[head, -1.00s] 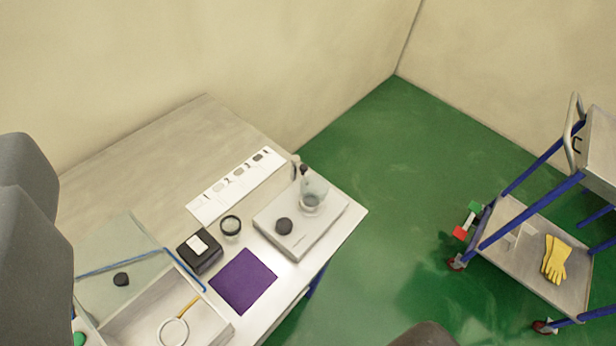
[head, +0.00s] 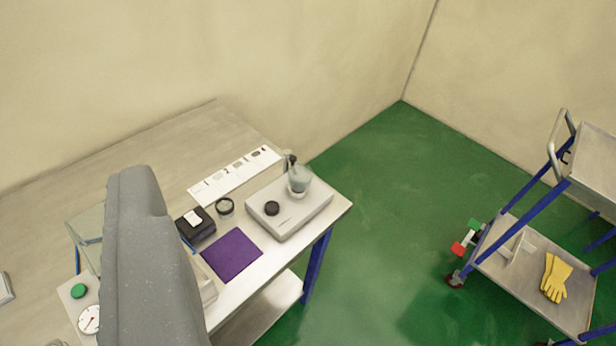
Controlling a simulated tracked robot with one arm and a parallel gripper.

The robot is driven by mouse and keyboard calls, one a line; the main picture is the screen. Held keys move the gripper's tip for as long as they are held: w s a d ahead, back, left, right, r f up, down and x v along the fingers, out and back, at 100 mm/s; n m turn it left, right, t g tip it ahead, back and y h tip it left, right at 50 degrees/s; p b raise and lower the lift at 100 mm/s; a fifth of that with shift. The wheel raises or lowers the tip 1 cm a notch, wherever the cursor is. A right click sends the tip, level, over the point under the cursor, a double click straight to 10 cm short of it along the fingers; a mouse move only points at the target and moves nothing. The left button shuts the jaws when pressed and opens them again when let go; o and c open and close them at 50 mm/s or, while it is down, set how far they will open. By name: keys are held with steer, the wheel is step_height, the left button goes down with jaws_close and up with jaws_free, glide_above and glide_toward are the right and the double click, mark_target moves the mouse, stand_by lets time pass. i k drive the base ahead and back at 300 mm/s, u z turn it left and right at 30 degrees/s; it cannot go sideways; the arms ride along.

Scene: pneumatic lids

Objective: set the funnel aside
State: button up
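No funnel can be made out for certain. A clear, roughly cone-shaped vessel (head: 299,182) with a dark piece at its top stands on the back right of a pale grey flat device (head: 292,212). It is too small to tell whether this is the funnel or a flask. A dark round knob or lid (head: 272,208) sits on the same device. My gripper's fingers are not in view. A large grey part of my arm fills the lower left and hides part of the bench, including most of a clear-sided box.
On the bench (head: 160,145) are a purple mat (head: 232,254), a black box (head: 195,228), a dark-rimmed jar (head: 225,208), a white picture strip (head: 235,175), a green button (head: 79,291) and a gauge (head: 90,319). A trolley (head: 510,281) with yellow gloves (head: 554,278) stands right; green floor lies between.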

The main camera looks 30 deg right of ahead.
mark_target(287, 153)
steer(key=k, duration=0.7)
steer(key=z, duration=0.6)
steer(key=i, duration=2.05)
steer(key=u, duration=0.5)
